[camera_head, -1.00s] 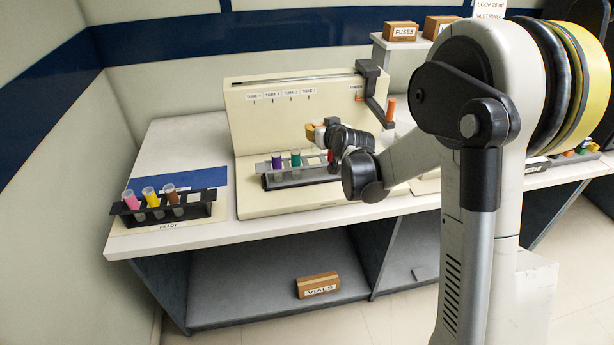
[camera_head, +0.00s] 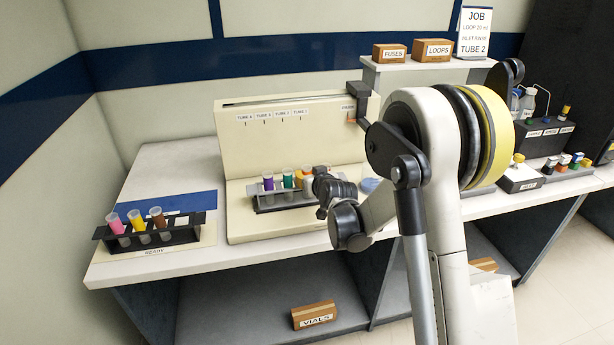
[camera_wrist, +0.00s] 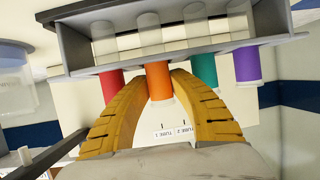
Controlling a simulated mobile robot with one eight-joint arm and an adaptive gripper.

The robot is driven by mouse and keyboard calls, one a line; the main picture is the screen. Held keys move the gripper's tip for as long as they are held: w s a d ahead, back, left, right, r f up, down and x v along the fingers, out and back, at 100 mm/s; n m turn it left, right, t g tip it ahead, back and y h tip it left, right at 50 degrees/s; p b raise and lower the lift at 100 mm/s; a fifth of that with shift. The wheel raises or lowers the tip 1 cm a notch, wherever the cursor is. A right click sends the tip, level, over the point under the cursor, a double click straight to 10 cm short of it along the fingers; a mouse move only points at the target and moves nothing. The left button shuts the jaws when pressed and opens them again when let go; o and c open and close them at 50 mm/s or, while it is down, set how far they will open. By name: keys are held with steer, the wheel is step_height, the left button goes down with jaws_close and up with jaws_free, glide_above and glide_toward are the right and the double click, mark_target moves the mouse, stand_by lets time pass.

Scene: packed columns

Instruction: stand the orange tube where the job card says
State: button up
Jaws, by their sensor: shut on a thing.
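The orange tube (camera_wrist: 158,80) is between the two yellow fingers of my gripper (camera_wrist: 162,95) in the wrist view, its clear lower part within the dark rack (camera_wrist: 190,50). Red (camera_wrist: 112,84), green (camera_wrist: 203,70) and purple (camera_wrist: 246,64) tubes stand in the same row, orange between red and green. Tube 1 and Tube 2 labels show beyond my fingers. In the head view my gripper (camera_head: 307,180) is low at the rack's right part, beside the green tube (camera_head: 288,179); my wrist hides the red tube. The job card (camera_head: 476,32) reads TUBE 2, with an inlet rinse line.
The cream panel (camera_head: 290,150) behind the rack has labels Tube 4 to Tube 1, left to right. A READY rack (camera_head: 180,236) with pink, yellow and brown tubes stands at left. FUSES (camera_head: 390,53) and LOOPS (camera_head: 433,50) boxes sit on the back shelf.

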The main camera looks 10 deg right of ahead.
steer(key=shift+f, duration=0.15)
steer(key=o, duration=0.5)
steer(key=shift+s+r, duration=0.1)
steer(key=shift+r, duration=0.2)
steer(key=s+r+g+p, duration=0.1)
steer(key=s+r+p, duration=0.1)
steer(key=s+r, duration=0.65)
steer(key=s+r+g+p, duration=0.2)
steer(key=s+r, duration=0.1)
steer(key=s, duration=1)
steer(key=s+g+h, duration=0.1)
steer(key=s+g, duration=0.2)
steer(key=s, duration=1.7)
steer(key=shift+s+r+m+g, duration=0.2)
steer(key=shift+m+g, duration=0.1)
steer(key=shift+m, duration=0.1)
